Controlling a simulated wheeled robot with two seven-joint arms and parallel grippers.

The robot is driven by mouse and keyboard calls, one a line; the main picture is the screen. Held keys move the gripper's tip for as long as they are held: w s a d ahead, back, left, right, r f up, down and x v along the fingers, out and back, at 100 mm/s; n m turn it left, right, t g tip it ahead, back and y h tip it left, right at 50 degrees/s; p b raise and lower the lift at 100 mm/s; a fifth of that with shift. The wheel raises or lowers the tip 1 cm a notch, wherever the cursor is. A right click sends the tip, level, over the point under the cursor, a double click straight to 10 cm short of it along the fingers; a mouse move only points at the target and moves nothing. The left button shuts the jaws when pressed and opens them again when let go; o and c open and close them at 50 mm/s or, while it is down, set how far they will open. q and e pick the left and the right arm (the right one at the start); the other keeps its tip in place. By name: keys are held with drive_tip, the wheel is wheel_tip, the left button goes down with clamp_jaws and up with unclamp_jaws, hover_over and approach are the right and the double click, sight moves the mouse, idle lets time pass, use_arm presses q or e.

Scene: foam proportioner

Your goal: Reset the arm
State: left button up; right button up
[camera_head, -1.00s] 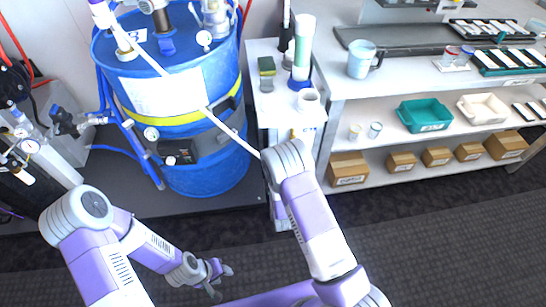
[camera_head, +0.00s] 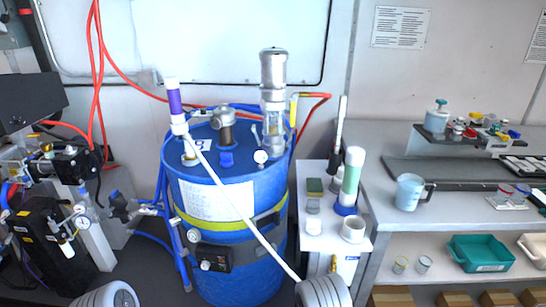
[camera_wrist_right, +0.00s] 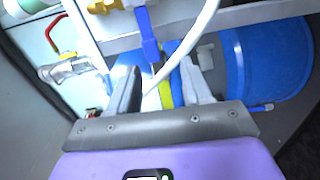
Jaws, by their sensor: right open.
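My right gripper (camera_wrist_right: 160,78) is open in the right wrist view. Its two grey fingers stand apart, and a pale hose or tube (camera_wrist_right: 190,52) passes across the view in front of them. A blue part (camera_wrist_right: 148,38) and a yellow strip show beyond and between the fingers; I see nothing clamped. In the head view only grey rounded joints of my arms show at the bottom edge, one at the left and one near the middle. Neither gripper shows there, and my left gripper is out of view.
A blue drum (camera_head: 215,240) with fittings on top stands left of centre. A thin white line (camera_head: 240,215) runs diagonally across it from a purple-and-white tube (camera_head: 174,100). A white cart (camera_head: 335,205) and a shelf with a jug (camera_head: 409,192) and green tray (camera_head: 480,252) stand right.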

drive_tip(key=s+f+m+g+y+p, duration=0.2)
drive_tip(key=s+f+m+g+p, duration=0.2)
drive_tip(key=s+f+m+g, duration=0.5)
drive_tip(key=s+a+r+m+g+y+p, duration=0.1)
drive_tip(key=s+a+r+m+g+y, duration=0.1)
drive_tip(key=s, duration=0.5)
drive_tip(key=s+a+r+m+g+y+p, duration=0.1)
drive_tip(key=s+a+m+g+y+p, duration=0.1)
drive_tip(key=s+a+m+g, duration=0.2)
drive_tip(key=s+m+g, duration=0.1)
drive_tip(key=s+m, duration=0.2)
drive_tip(key=m, duration=0.1)
drive_tip(key=shift+s+r+g, duration=0.3)
drive_tip(key=shift+r+g, duration=0.05)
drive_tip(key=shift+g, duration=0.05)
